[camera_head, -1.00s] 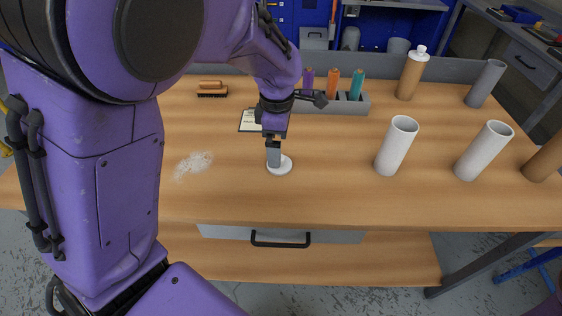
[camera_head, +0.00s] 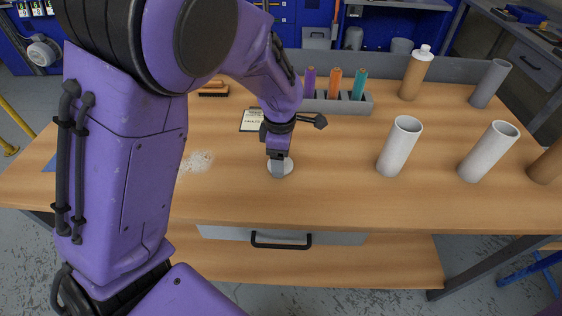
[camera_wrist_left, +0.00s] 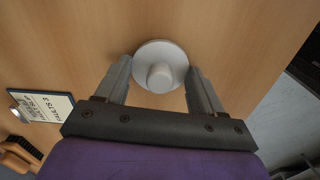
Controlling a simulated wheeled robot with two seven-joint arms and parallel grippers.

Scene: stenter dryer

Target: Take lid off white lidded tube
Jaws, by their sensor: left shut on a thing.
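A white round lid with a knob (camera_wrist_left: 160,68) lies between the two fingers of my left gripper (camera_wrist_left: 160,72) in the left wrist view. The left gripper (camera_head: 279,170) is shut on this lid, which shows as a pale disc (camera_head: 287,163) low over the front middle of the table in the head view. My fingers partly hide the lid there; I cannot tell whether it touches the wood. Two white tubes stand to the right, a nearer one (camera_head: 399,147) and one further right (camera_head: 488,152). Both tops look open. My right gripper is not in view.
A grey rack with purple, orange and teal items (camera_head: 350,103) stands behind. A brown tube with a white top (camera_head: 415,74), a grey tube (camera_head: 489,84) and another brown tube (camera_head: 547,164) stand at right. A notepad (camera_head: 252,121) and brush (camera_head: 213,89) lie behind left.

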